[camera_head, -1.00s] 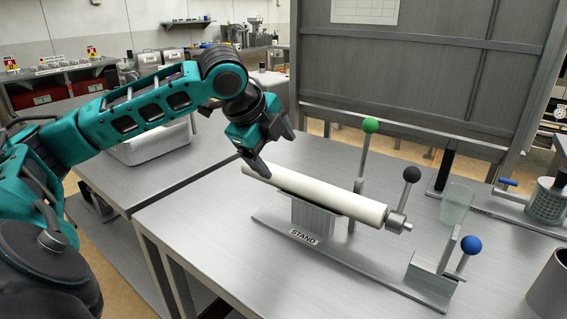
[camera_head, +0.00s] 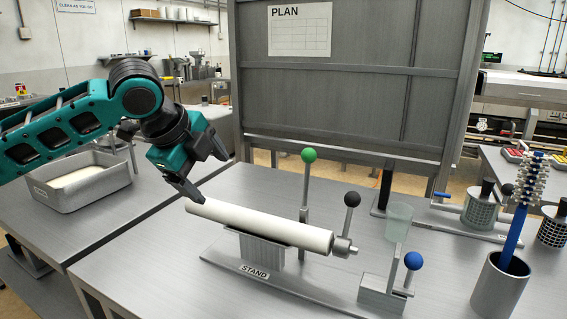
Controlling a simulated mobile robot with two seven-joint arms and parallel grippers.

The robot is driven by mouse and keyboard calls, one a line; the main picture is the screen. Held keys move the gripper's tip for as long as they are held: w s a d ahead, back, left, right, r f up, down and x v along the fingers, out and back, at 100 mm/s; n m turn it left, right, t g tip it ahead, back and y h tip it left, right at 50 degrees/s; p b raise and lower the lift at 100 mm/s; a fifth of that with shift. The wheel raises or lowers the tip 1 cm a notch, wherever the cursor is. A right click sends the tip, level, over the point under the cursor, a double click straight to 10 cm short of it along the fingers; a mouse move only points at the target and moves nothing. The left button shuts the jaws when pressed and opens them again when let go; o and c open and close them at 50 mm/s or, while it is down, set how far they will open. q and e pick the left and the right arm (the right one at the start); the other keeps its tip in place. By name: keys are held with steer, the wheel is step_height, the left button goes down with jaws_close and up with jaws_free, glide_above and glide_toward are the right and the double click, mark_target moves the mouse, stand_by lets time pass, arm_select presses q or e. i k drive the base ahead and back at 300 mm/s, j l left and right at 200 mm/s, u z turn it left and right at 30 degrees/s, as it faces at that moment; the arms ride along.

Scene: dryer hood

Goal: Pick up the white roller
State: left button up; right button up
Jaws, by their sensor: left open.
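The white roller (camera_head: 262,224) lies across the stand (camera_head: 262,250), its left end sticking out past the support. A metal shaft end shows at its right. My left gripper (camera_head: 209,174) is open above the roller's left end. One finger reaches down close to the roller's far side, and the other points out to the right, above and apart from it. I cannot tell whether the lower finger touches the roller. My right gripper is out of view.
Upright rods with green (camera_head: 309,155) and black (camera_head: 352,199) knobs stand beside the roller. A blue-knobbed lever (camera_head: 413,261), a clear cup (camera_head: 398,222) and a metal pot (camera_head: 499,289) with a blue brush are to the right. A grey panel (camera_head: 345,80) rises behind.

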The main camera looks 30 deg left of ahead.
mark_target(318, 240)
steer(key=k+l, duration=0.15)
steer(key=k, duration=0.85)
